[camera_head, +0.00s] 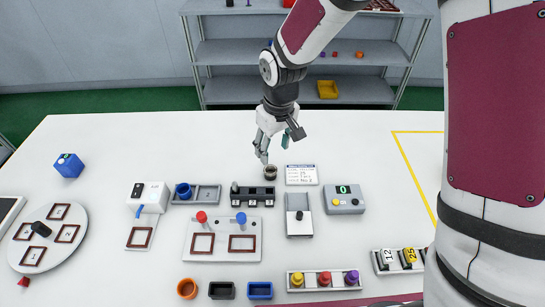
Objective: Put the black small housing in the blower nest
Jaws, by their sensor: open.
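A small black open box (221,290), which looks like the black small housing, sits on the table at the front. It stands between an orange round cup (187,288) and a blue box (260,290). A white unit with a blue nozzle (150,195) stands at the left. In front of it is a plate with a brown square frame (139,237), which looks like the blower nest and appears empty. My gripper (274,148) is open, fingers pointing down. It is over the table's far middle, near a small dark round cup (270,173), well away from the black box.
A round turntable (50,236) with several brown frames stands at the left. A fixture with red and blue knobs (223,240) lies between the black box and my gripper. Racks of coloured pegs (323,281) and number tags (399,260) stand at the front right. The far left table is mostly clear.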

